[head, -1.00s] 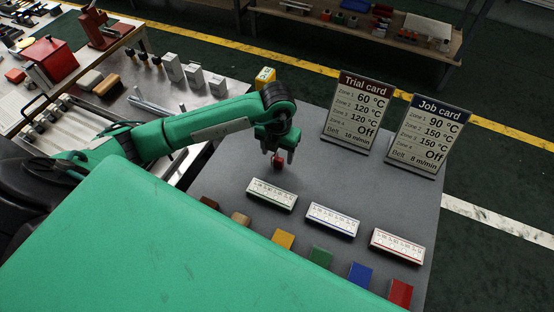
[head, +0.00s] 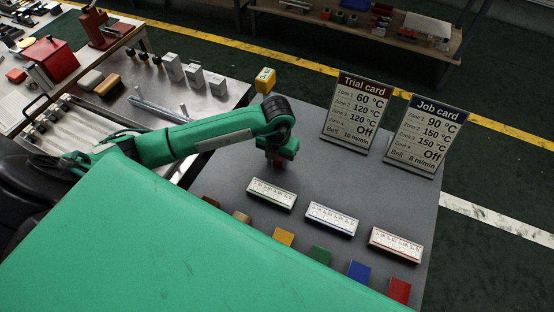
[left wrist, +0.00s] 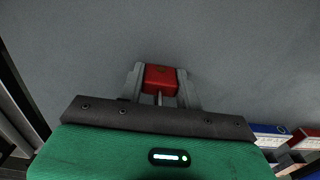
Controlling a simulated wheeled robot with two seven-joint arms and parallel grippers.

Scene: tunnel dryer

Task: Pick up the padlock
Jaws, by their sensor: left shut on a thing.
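The padlock is a small red block with a metal shackle. In the left wrist view the padlock (left wrist: 160,78) sits between the two grey fingers of my left gripper (left wrist: 161,88), its shackle pointing back toward the palm. The fingers are shut on its sides. In the head view my left gripper (head: 278,160) points down over the grey table, and a bit of the red padlock shows at its tips. I cannot tell whether the padlock still touches the table. My right gripper is not in view.
On the grey table (head: 230,168) stand a Trial card (head: 357,112) and a Job card (head: 427,137). Three white scale blocks (head: 333,218) and a row of coloured blocks (head: 360,273) lie nearer. A yellow block (head: 265,80) stands at the far left corner.

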